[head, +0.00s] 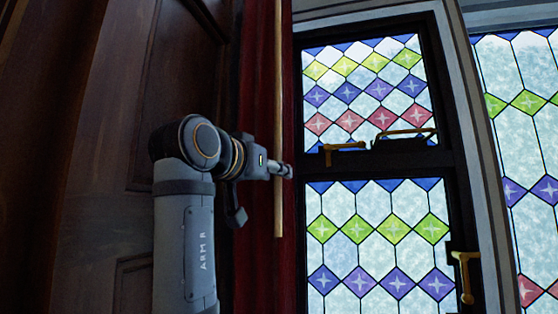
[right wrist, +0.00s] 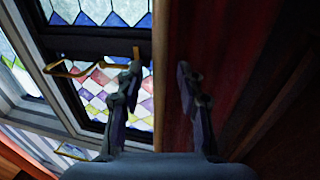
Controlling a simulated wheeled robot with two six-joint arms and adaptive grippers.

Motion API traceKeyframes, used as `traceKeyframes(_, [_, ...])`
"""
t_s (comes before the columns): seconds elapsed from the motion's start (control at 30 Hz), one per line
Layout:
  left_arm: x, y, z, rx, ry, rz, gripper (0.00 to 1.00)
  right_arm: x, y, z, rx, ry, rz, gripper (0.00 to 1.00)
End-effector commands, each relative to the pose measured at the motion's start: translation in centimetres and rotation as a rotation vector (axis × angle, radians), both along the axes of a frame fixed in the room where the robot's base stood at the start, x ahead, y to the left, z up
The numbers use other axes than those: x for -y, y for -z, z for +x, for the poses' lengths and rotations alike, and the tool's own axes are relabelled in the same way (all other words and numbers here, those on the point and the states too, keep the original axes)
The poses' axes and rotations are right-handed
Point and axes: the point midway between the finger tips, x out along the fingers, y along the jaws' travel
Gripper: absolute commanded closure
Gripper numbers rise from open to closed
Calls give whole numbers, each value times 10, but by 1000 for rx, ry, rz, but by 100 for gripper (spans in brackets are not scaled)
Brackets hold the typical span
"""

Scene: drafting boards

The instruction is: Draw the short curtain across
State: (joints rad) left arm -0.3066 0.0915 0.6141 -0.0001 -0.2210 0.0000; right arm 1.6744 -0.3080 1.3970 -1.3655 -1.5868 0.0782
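The red curtain (head: 258,75) hangs gathered in a narrow strip beside the stained-glass window. A thin pale wooden rod (head: 278,60) hangs in front of it and ends below my right gripper. My right gripper (head: 282,170) overlaps the rod in the head view; its fingers are small there. In the right wrist view my right gripper (right wrist: 158,90) has its fingers spread apart. A brown edge shows between them, with red curtain cloth (right wrist: 235,60) to the right. I cannot tell whether the fingers touch the rod. My left gripper is not in view.
The dark-framed window (head: 375,160) has brass handles, one at its middle (head: 340,148) and one at lower right (head: 466,275). Dark wood panelling (head: 100,110) fills the left. Another stained-glass window (head: 525,130) stands at the right.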

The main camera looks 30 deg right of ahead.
Motion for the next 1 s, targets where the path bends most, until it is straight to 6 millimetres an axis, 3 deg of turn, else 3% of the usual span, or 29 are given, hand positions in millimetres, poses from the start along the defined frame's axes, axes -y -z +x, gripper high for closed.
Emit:
traceKeyframes(0.03, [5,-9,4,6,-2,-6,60,8,-4,4,0,3,1,62])
traceKeyframes(0.2, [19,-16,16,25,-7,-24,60,25,-2,13,1,0,0,62])
traceKeyframes(0.5, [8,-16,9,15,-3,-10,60,28,1,16,2,-2,0,62])
traceKeyframes(0.8, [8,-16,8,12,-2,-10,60,28,0,16,2,-1,0,100])
traceKeyframes(1.0, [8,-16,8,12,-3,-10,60,27,0,15,3,-1,-1,100])
